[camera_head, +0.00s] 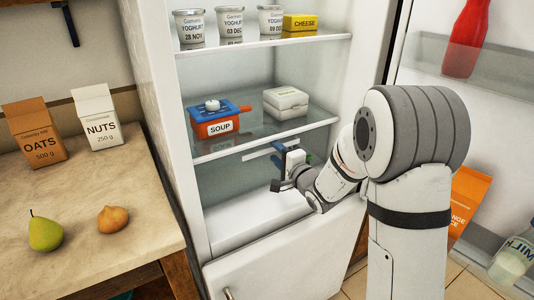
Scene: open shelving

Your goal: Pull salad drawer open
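The fridge interior (262,88) is open in front of me. Its lower compartment, below the glass shelf, has a pale bar (262,151) near its top and a plain white surface (235,222) at its bottom. I cannot tell clearly which of these belongs to the salad drawer. My gripper (281,181) is in front of this lower compartment, at its right half, with dark fingertips pointing left. My wrist and arm hide the compartment's right side. Whether the fingers are apart or touch anything is too small to tell.
A soup pot (219,120) and a white box (285,102) stand on the shelf just above. Yoghurts (230,24) and cheese (300,23) are higher. A lower white front (290,258) with a handle is below. The fridge door (420,75) stands open right; a counter (150,210) is left.

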